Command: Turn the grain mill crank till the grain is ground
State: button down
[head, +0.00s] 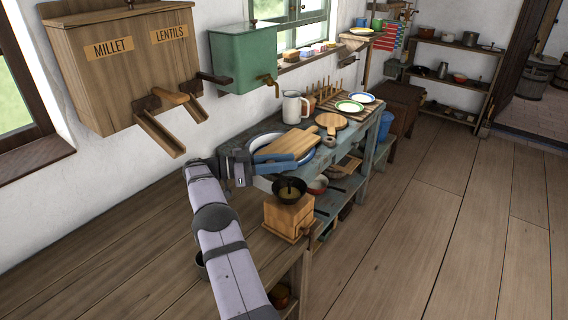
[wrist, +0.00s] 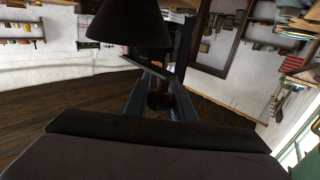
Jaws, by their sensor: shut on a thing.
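The grain mill is a light wooden box (head: 288,216) with a dark round hopper (head: 290,188) on top, standing at the counter's right end in the head view. Something tan shows inside the hopper, too small to make out as grain. My gripper (head: 285,163) is just above and behind the hopper. In the wrist view, its two fingers (wrist: 160,98) are shut on a brown crank knob (wrist: 158,102). The dark cone of the hopper (wrist: 128,24) hangs close beside the fingers, upside down in that view. The crank arm is not clear in the head view.
A wooden counter (head: 150,235) lies left of the mill. Wall bins (head: 125,75) with chutes hang at left. The wooden floor (head: 430,220) at right is clear.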

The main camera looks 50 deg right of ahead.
jog(key=shift+w+r, duration=0.1)
jog(key=shift+r, duration=0.15)
jog(key=c, duration=1.7)
grip_release()
jog(key=shift+c, duration=0.2)
jog(key=shift+o, duration=1)
jog(key=shift+f, duration=0.15)
jog(key=shift+w+a+n+t+h+p, duration=0.1)
jog(key=shift+a+n+t+h+p, duration=0.2)
jog(key=shift+n+t+h+p, duration=0.7)
